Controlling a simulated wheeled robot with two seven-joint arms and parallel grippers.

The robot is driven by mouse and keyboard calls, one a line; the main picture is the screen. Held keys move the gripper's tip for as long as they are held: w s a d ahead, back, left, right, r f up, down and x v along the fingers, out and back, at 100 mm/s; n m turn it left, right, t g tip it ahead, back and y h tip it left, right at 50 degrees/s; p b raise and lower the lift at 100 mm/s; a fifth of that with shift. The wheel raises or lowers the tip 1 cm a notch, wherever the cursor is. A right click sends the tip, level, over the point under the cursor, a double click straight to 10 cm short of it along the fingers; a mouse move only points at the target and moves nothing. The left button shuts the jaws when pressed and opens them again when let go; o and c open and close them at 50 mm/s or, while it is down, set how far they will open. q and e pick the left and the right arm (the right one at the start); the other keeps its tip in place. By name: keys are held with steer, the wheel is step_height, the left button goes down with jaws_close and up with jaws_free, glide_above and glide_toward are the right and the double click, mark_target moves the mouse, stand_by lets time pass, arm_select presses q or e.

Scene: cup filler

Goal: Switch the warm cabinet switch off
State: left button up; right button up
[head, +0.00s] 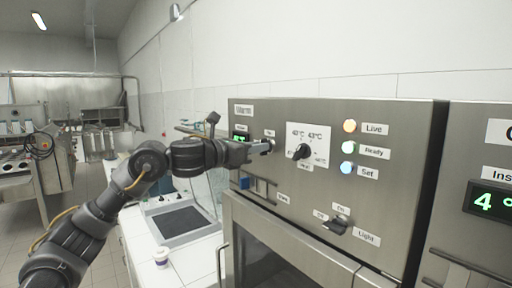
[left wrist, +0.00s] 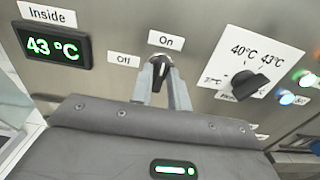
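The warm cabinet switch (left wrist: 161,66) is a small dark knob on the steel panel. An "Off" label (left wrist: 124,60) is at its left and an "On" label (left wrist: 166,41) just above it. The knob points up towards "On". My left gripper (head: 264,147) is at the panel, and in the left wrist view its two fingers (left wrist: 161,82) stand close on either side of the knob, seemingly closed on it. In the head view the gripper mostly hides the switch. My right gripper is not in view.
A temperature dial (head: 303,152) sits right of the switch, with lit Live, Ready and Set lamps (head: 348,147) beyond it. A light switch (head: 337,226) is lower down. A green display (left wrist: 54,48) reads 43 °C. A white counter (head: 160,262) with a cup lies left.

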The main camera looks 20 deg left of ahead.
arm_select(q)
jaws_close()
steer(key=shift+n, duration=0.4)
steer(key=n, duration=0.5)
steer(key=n+p, duration=0.1)
steer(key=n, duration=1.1)
steer(key=shift+w+a+f, duration=0.1)
steer(key=shift+a, duration=0.15)
